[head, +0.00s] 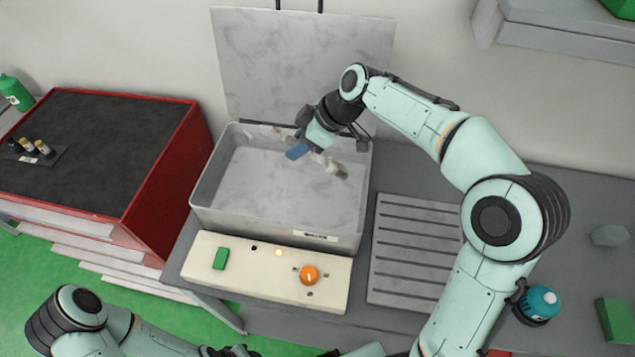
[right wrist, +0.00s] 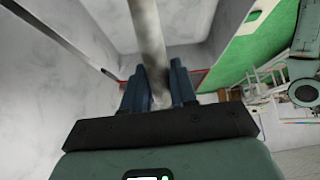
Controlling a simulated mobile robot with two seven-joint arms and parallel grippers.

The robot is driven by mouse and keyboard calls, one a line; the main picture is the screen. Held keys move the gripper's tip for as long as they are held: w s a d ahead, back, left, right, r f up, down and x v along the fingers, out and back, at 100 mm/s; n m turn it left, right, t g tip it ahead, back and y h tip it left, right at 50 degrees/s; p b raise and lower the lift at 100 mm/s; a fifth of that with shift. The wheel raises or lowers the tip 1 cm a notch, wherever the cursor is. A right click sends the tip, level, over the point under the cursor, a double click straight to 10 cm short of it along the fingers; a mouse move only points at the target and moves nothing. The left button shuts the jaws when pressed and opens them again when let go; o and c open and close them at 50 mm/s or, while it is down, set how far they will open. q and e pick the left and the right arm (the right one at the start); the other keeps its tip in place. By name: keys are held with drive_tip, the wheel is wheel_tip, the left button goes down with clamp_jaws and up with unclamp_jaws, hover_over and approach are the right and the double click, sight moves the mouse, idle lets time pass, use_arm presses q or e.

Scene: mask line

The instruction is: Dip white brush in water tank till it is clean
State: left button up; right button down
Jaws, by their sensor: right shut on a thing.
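The water tank (head: 232,222) is a grey open tub on the bench, with a pale mottled inside; I cannot make out the water level. My right gripper (head: 300,150) reaches in over the tank's back right part. It is shut on the white brush (head: 332,166), which lies slanted in the jaws, its lower right end greyish and dirty-looking. I cannot tell whether the brush touches water. In the right wrist view, the pale handle (right wrist: 148,40) passes between the blue fingers (right wrist: 158,90). My left arm crosses the bottom edge of the head view; its jaws do not show.
A control panel (head: 235,280) with a green button (head: 220,258) and an orange knob (head: 309,274) sits in front of the tank. A slotted grey rack (head: 415,250) is on its right. A red-sided cabinet (head: 165,170) stands left. A marbled board (head: 290,70) rises behind.

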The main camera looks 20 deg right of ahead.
sight(290, 138)
drive_tip(key=shift+r+p, duration=0.7)
drive_tip(key=shift+r, duration=1.15)
use_arm(q)
drive_tip(key=shift+w+r, duration=1.15)
drive_tip(key=shift+r, duration=0.1)
use_arm(e)
drive_tip(key=shift+s+a+r, duration=0.1)
drive_tip(key=shift+s+r, duration=0.05)
drive_tip(key=shift+r, duration=0.1)
drive_tip(key=shift+r, duration=0.3)
drive_tip(key=r, duration=0.1)
drive_tip(key=r+p, duration=0.1)
drive_tip(key=r, duration=0.1)
drive_tip(key=shift+s+a, duration=0.2)
drive_tip(key=shift+s, duration=0.2)
use_arm(q)
drive_tip(key=shift+w+a+r+t, duration=0.15)
drive_tip(key=shift+w+r+t, duration=0.25)
drive_tip(key=shift+w+r, duration=0.45)
use_arm(e)
drive_tip(key=shift+s+r, duration=0.1)
drive_tip(key=shift+r, duration=0.55)
use_arm(q)
drive_tip(key=shift+r+p, duration=0.15)
drive_tip(key=shift+p, duration=0.15)
use_arm(e)
drive_tip(key=shift+r, duration=0.1)
use_arm(q)
drive_tip(key=shift+s, duration=0.1)
